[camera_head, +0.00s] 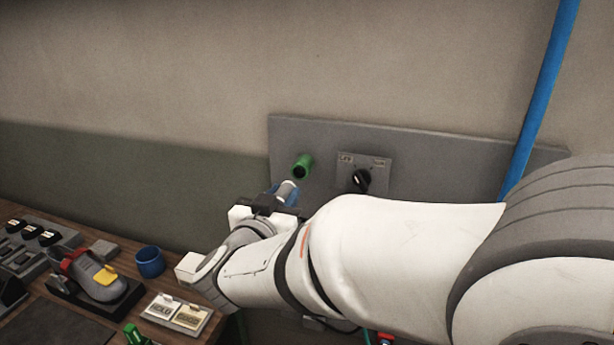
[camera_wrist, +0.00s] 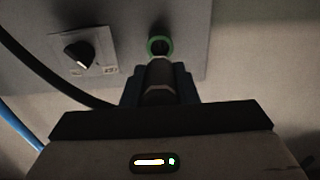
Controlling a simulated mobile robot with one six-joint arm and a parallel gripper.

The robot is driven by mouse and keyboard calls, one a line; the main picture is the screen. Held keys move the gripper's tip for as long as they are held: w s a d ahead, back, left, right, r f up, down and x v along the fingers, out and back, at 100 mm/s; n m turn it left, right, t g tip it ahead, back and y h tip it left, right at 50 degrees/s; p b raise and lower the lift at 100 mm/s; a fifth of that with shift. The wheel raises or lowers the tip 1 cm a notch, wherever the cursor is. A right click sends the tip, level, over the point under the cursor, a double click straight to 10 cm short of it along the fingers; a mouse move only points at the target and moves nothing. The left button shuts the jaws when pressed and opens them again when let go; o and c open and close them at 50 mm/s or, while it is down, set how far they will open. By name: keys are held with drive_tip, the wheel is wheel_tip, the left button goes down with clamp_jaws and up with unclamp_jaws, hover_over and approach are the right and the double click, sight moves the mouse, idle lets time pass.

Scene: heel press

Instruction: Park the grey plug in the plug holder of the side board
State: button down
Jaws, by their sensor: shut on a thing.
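My gripper (camera_head: 284,192) is shut on the grey plug (camera_head: 289,185), just in front of the side board (camera_head: 430,155). In the wrist view the plug (camera_wrist: 159,84) sits between the blue fingers and points at the board. The green ring-shaped plug holder (camera_head: 302,167) is on the left part of the board, with a dark opening. In the head view the plug is below and slightly left of it. In the wrist view the holder (camera_wrist: 160,46) is straight beyond the plug's tip. Whether they touch is hard to tell.
A black rotary switch (camera_head: 362,180) on a plate is right of the holder. A blue pipe (camera_head: 540,95) runs up the wall.

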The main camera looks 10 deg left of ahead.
drive_tip(key=shift+s, duration=0.15)
drive_tip(key=shift+s+a, duration=0.1)
drive_tip(key=shift+s, duration=0.6)
drive_tip(key=shift+s+f, duration=0.1)
drive_tip(key=shift+s, duration=0.05)
wheel_tip(320, 180, down, 28)
drive_tip(key=b, duration=2)
drive_tip(key=shift+b, duration=0.3)
drive_tip(key=shift+w+d, duration=0.15)
drive_tip(key=shift+w, duration=1.1)
drive_tip(key=shift+w+d, duration=0.1)
drive_tip(key=shift+w, duration=1.15)
drive_tip(key=shift+w, duration=0.9)
